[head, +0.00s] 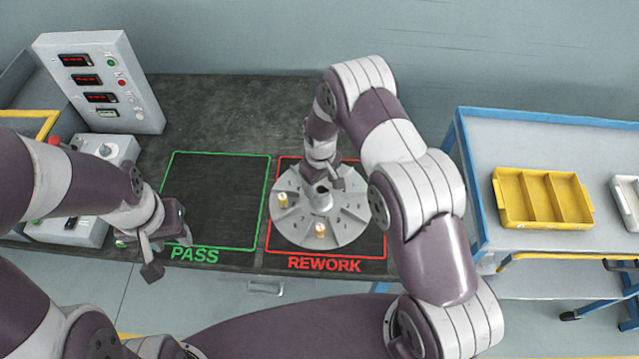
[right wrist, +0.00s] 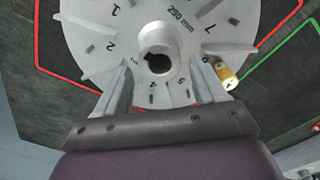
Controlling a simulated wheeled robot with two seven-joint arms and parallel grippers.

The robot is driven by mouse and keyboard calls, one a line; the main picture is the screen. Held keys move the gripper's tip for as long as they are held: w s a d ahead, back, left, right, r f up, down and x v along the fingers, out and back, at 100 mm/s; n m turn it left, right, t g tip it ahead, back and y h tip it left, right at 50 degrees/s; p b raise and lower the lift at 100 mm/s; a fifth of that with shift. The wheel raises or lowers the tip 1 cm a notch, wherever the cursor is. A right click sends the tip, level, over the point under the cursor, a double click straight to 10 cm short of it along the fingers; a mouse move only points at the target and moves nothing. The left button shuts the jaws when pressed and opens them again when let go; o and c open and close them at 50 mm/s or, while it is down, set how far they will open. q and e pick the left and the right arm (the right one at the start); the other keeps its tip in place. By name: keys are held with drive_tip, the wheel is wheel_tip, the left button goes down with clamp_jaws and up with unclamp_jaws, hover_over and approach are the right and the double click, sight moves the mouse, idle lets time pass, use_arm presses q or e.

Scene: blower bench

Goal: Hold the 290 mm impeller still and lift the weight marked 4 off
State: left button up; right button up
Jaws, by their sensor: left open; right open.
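The grey 290 mm impeller (head: 348,215) lies flat in the red REWORK outline, its numbered face and bored hub (right wrist: 158,62) upward. Two brass weights sit on it in the head view: one near its left rim (head: 282,199), one near its front rim (head: 320,230). The right wrist view shows one brass weight (right wrist: 226,75) near the numeral 6; no mark on either weight is readable. My right gripper (head: 322,182) is open over the impeller, fingers either side of the hub; contact is unclear. My left gripper (head: 168,254) is open and empty, left of the PASS label.
The green PASS outline (head: 215,200) is empty. A control panel (head: 100,82) and a grey box (head: 100,150) with a knob stand at the left. A blue-edged cart (head: 540,145) at the right holds a yellow divided tray (head: 542,222) and a white bin (head: 627,200).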

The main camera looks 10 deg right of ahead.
sight(321, 190)
drive_tip(key=f, duration=0.4)
drive_tip(key=shift+w+d, duration=0.15)
drive_tip(key=shift+d, duration=0.05)
drive_tip(key=shift+a, duration=0.1)
clamp_jaws()
idle(1.1)
